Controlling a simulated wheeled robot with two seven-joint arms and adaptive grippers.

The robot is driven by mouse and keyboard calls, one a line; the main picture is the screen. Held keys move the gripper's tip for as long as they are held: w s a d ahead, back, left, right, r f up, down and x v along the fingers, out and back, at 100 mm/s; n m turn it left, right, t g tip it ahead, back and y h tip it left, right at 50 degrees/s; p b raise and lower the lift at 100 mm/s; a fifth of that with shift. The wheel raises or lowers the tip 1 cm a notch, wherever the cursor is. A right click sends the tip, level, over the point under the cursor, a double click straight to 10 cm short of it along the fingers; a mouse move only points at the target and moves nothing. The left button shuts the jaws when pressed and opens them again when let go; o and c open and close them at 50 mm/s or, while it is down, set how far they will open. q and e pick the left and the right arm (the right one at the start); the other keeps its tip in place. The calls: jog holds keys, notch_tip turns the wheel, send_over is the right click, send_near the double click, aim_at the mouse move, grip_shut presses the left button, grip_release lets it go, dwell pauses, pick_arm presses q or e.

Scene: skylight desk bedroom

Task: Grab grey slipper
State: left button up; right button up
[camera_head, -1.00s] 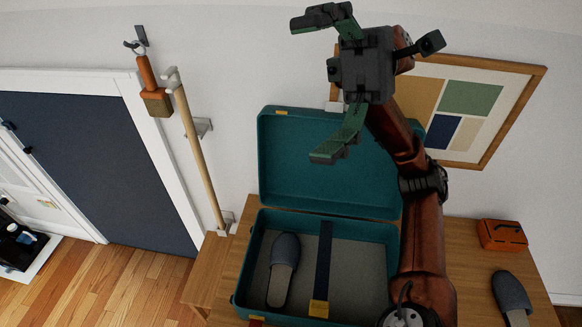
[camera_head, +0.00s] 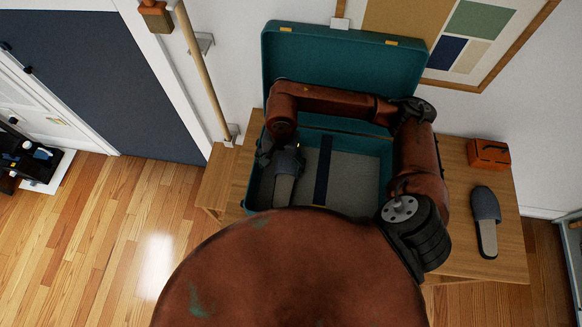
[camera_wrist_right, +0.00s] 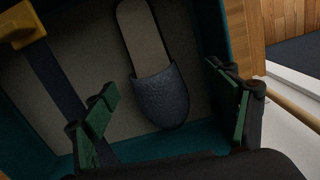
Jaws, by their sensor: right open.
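One grey slipper (camera_head: 284,188) lies in the left part of the open teal suitcase (camera_head: 388,165). Its dark blue-grey toe points to the back, and my gripper partly covers it in the head view. My right gripper (camera_head: 281,150) is open over the toe end of this slipper. In the right wrist view the slipper (camera_wrist_right: 162,97) shows between the spread green fingers of the gripper (camera_wrist_right: 163,82), with nothing held. A second, similar slipper (camera_head: 486,212) lies on the wooden table to the right of the suitcase. My left gripper is out of view.
The suitcase lid (camera_head: 340,60) stands upright behind the tray. A dark blue strap (camera_head: 325,165) runs down the suitcase's middle. An orange box (camera_head: 488,154) sits on the wooden table (camera_head: 462,245) at right. My own arm covers the suitcase's front.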

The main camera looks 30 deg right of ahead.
aim_at(286, 175)
jog(key=shift+h, duration=0.4)
jog(key=f, duration=0.1)
jog(key=d+f, duration=0.2)
jog(key=f, duration=0.1)
jog(key=shift+w, duration=0.1)
jog(key=shift+f+p, duration=0.35)
jog(key=shift+f, duration=2.35)
jog(key=shift+c, duration=0.5)
jog(key=c, duration=1.2)
jog(key=shift+c, duration=0.2)
